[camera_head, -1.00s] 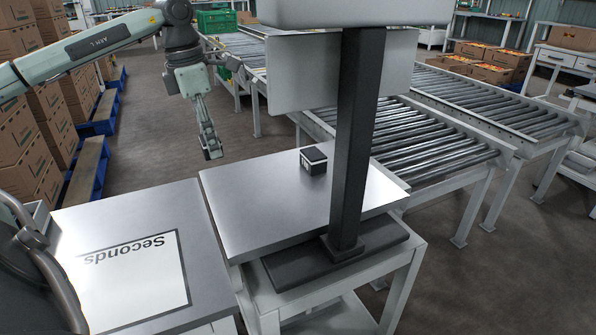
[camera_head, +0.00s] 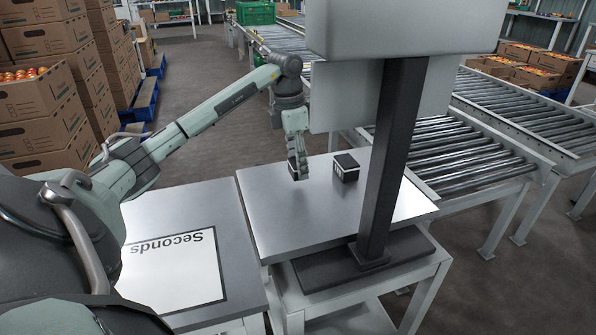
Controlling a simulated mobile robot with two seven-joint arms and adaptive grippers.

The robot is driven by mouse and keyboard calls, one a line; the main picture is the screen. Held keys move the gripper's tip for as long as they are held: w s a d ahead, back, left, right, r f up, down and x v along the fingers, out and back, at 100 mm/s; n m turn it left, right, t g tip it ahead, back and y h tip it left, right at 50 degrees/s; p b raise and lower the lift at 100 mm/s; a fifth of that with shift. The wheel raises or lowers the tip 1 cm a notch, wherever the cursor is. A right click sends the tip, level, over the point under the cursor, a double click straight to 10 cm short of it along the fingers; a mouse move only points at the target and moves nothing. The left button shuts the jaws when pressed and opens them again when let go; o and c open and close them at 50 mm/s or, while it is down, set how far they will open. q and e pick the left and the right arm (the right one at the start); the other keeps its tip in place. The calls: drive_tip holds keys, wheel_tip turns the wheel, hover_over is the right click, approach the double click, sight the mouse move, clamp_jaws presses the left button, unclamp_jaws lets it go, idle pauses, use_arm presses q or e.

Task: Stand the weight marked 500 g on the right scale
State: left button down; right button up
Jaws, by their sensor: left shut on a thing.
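A scale with a bare steel platform (camera_head: 285,225) and a dark post (camera_head: 392,160) stands right of centre. It is the only scale in view. A small black block (camera_head: 346,168) with a pale mark on its side stands upright on the platform near its far edge; I cannot read the mark. My left gripper (camera_head: 298,170) points down over the platform, left of the black block and apart from it. It is shut on a small dark thing, mostly hidden by the fingers. I cannot tell whether this touches the platform, or which weight it is. My right gripper is out of view.
A bench with a sheet marked "Seconds" (camera_head: 178,268) adjoins the scale on the left. The scale's post and display head (camera_head: 400,28) stand right of my gripper. Roller conveyors (camera_head: 470,150) lie behind and right. Stacked cartons (camera_head: 45,125) stand at left.

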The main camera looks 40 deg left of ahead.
sight(292, 163)
use_arm(q)
drive_tip(key=shift+f, duration=1.35)
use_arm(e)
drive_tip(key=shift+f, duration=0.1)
use_arm(q)
drive_tip(key=shift+f, duration=0.1)
drive_tip(key=c, duration=0.8)
unclamp_jaws()
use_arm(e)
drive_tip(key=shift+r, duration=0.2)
use_arm(q)
drive_tip(key=r, duration=0.7)
drive_tip(key=s+r, duration=0.1)
drive_tip(key=r, duration=0.3)
drive_tip(key=shift+a, duration=0.3)
drive_tip(key=shift+s+r, duration=0.15)
drive_tip(key=shift+r, duration=0.35)
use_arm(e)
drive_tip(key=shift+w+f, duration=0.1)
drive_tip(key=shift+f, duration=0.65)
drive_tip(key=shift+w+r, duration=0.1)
